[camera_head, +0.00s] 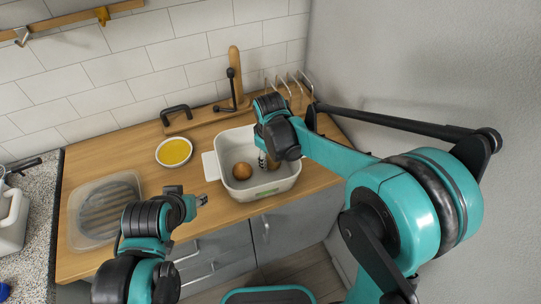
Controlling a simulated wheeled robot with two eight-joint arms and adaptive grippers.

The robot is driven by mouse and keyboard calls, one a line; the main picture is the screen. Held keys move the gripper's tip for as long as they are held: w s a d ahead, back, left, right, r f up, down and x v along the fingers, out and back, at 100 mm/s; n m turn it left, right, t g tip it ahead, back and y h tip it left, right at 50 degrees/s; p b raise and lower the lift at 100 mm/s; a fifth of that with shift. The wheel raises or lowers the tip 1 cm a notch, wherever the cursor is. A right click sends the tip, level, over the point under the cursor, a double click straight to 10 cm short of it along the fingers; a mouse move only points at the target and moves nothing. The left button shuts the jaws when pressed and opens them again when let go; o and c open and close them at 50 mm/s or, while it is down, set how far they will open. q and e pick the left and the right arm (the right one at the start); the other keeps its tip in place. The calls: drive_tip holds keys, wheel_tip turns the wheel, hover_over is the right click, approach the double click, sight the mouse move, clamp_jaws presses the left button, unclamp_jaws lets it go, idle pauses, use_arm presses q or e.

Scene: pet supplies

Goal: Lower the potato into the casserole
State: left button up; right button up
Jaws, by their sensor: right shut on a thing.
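The white casserole (288,185) stands on the wooden counter, with a pale handle at its left side. One round brown potato (242,171) lies inside it, left of my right gripper. My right gripper (268,161) points down inside the casserole's outline and is shut on a second brown potato (273,164), mostly hidden behind the fingers. I cannot tell whether this potato touches the casserole floor. My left gripper (202,200) is in front of the casserole's left side, near the counter's front edge. Its fingers are too small to judge, and I see nothing in it.
A bowl of yellow contents (174,152) stands left of the casserole. A wooden board and black tap (233,88) and a wire rack (290,84) stand behind. Counter between bowl and tray is clear.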

sight(270, 162)
drive_tip(key=shift+f, duration=0.1)
drive_tip(key=o, duration=1.4)
wheel_tip(270, 162, up, 12)
drive_tip(key=s, duration=0.2)
drive_tip(key=s+d+f+m+t, duration=0.1)
drive_tip(key=s+d+m, duration=0.2)
drive_tip(key=s+d, duration=0.1)
drive_tip(key=s+d+f+m+t, duration=0.2)
drive_tip(key=s+d+m, duration=0.1)
drive_tip(key=s+d, duration=0.2)
drive_tip(key=s+d+f+m+t, duration=0.1)
drive_tip(key=s+d+m+t, duration=0.1)
drive_tip(key=s+d, duration=0.3)
drive_tip(key=shift+s+d+f+m, duration=0.1)
drive_tip(key=shift+s+f+m, duration=0.1)
drive_tip(key=shift+s+m, duration=0.25)
drive_tip(key=shift+s+d+f+m, duration=0.1)
drive_tip(key=shift+s+f+m, duration=0.05)
drive_tip(key=shift+s+m, duration=0.3)
